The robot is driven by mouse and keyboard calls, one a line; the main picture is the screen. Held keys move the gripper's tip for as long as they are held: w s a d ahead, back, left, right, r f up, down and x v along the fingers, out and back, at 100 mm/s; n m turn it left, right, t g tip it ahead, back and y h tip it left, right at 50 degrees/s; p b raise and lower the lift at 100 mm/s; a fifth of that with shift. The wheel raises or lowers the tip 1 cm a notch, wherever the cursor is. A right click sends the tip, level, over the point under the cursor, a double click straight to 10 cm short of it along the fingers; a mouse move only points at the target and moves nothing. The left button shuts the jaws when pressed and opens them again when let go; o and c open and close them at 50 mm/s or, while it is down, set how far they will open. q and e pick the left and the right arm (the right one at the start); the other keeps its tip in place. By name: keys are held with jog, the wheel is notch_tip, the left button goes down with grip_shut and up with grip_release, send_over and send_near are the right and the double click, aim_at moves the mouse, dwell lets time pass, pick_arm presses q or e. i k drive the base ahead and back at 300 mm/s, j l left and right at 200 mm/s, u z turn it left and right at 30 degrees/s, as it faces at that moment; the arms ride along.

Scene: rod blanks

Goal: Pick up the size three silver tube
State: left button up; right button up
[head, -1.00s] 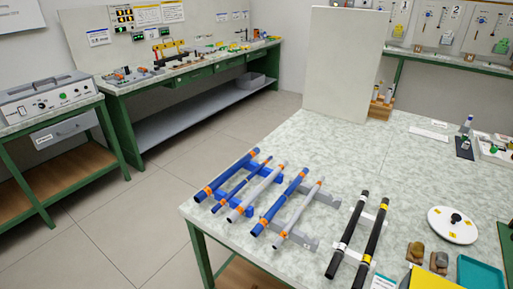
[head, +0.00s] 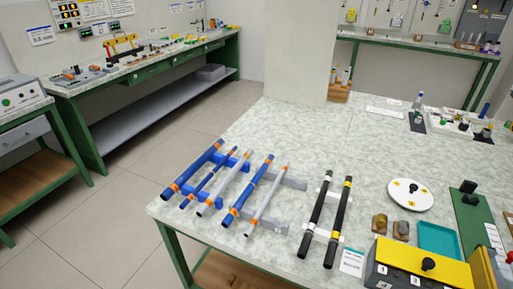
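Two silver tubes with orange bands lie on racks on the near table. The thicker silver tube (head: 222,185) lies between a thin blue rod (head: 202,178) and a thick blue rod (head: 248,191). The thinner silver tube (head: 266,200) lies to the right of that thick blue rod. Any size marks on the tubes are too small to read, so I cannot tell which is size three. Neither of my grippers is in view.
Another thick blue rod (head: 193,167) lies at the left end. Two black rods (head: 316,213) (head: 338,222) lie to the right. A white disc (head: 409,196), a teal tray (head: 438,239) and a yellow-topped box (head: 425,262) stand further right. The table (head: 290,130) behind the rods is clear.

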aim_at(205, 206)
jog(key=i+j+z, duration=0.25)
jog(key=i+z, duration=0.15)
jog(key=i+j+z, duration=0.45)
jog(key=i+l, duration=0.05)
jog(key=i, duration=0.05)
